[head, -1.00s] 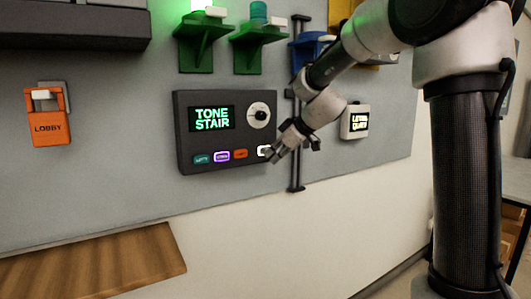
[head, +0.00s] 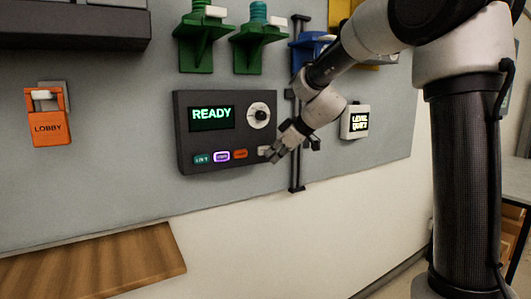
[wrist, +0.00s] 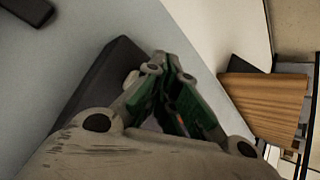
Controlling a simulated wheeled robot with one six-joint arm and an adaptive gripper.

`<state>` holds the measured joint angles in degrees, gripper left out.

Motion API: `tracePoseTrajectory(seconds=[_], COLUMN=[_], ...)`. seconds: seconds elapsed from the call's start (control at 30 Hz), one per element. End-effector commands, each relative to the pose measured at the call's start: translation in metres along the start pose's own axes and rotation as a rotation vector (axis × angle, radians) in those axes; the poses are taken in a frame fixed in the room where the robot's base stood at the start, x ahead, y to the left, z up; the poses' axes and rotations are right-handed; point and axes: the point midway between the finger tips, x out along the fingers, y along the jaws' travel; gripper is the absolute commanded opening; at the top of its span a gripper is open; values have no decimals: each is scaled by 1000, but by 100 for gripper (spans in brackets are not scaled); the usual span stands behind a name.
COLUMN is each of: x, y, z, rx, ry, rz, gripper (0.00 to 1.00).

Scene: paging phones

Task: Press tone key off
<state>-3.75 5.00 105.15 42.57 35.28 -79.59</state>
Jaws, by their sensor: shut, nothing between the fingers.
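The dark panel box (head: 200,140) hangs on the grey wall board in the head view. Its screen (head: 211,117) reads READY in green, and a round dial (head: 259,115) sits right of it. The tone key (head: 264,151), at the right end of the lower key row, is pale, unlit and partly covered by my gripper. My gripper (head: 270,156) is shut and empty, its fingertips at that key; I cannot tell if they touch it. The wrist view shows the closed fingers (wrist: 172,85) over the dark box (wrist: 105,85). The box's face is hidden there.
Teal, purple-lit and orange keys (head: 240,154) sit left of the fingertips. Green brackets (head: 205,45) are above the box, a small white display unit (head: 355,121) is to its right, and an orange LOBBY tag (head: 47,125) hangs far left. A wooden shelf (head: 95,262) juts out below.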

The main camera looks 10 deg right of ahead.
Motion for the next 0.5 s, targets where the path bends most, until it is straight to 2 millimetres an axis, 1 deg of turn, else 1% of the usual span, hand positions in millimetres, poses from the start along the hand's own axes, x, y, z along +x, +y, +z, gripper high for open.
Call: tracePoseTrajectory(seconds=[0.27,0.5], x=[-1,-18], y=[-1,-12], z=[1,12], rx=[0,1], ry=[0,1], rz=[0,1], gripper=[0,0])
